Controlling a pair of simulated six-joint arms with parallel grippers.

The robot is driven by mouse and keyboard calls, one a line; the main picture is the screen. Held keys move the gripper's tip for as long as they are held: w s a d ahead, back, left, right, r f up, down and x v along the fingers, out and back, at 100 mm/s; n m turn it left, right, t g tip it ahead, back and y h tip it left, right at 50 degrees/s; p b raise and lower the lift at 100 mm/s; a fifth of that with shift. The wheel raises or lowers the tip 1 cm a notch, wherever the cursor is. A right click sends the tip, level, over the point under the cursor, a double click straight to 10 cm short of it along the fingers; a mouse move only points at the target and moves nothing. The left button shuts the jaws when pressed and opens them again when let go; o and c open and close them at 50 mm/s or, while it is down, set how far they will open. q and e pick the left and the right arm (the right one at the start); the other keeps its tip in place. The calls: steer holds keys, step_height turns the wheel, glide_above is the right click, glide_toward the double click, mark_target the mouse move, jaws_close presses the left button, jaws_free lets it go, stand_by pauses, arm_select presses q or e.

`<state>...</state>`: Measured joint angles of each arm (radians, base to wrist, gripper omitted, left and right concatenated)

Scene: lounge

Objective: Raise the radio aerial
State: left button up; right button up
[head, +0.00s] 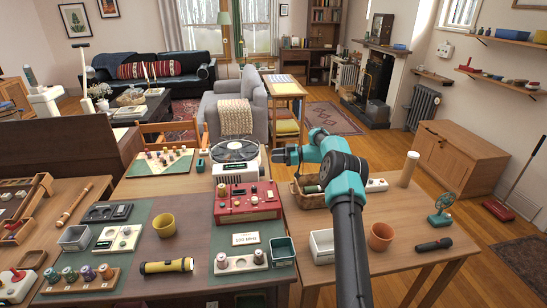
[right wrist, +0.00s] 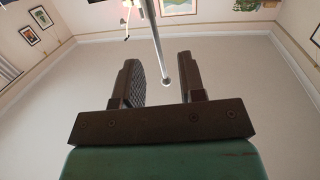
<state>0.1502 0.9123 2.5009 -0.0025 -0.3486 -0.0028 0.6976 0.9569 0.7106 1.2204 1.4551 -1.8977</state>
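The red radio (head: 247,214) with knobs and dials stands on the dark desk in the head view. My right gripper (head: 277,155) is above and behind its right side, pointing left. In the right wrist view, the thin metal aerial (right wrist: 157,42) comes in from the top edge, and its small round tip lies between the two fingers of the right gripper (right wrist: 164,88). The fingers are apart, with gaps on both sides of the rod. I cannot make out the aerial in the head view. My left gripper is not in view.
A turntable (head: 235,152) stands behind the radio, and a wicker basket (head: 309,197) to its right. A card (head: 246,239), a green tray (head: 283,250) and a yellow flashlight (head: 166,266) lie in front. A terracotta pot (head: 381,237) stands on the right table.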

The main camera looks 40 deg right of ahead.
steer(key=v, duration=1.6)
steer(key=shift+w, duration=0.1)
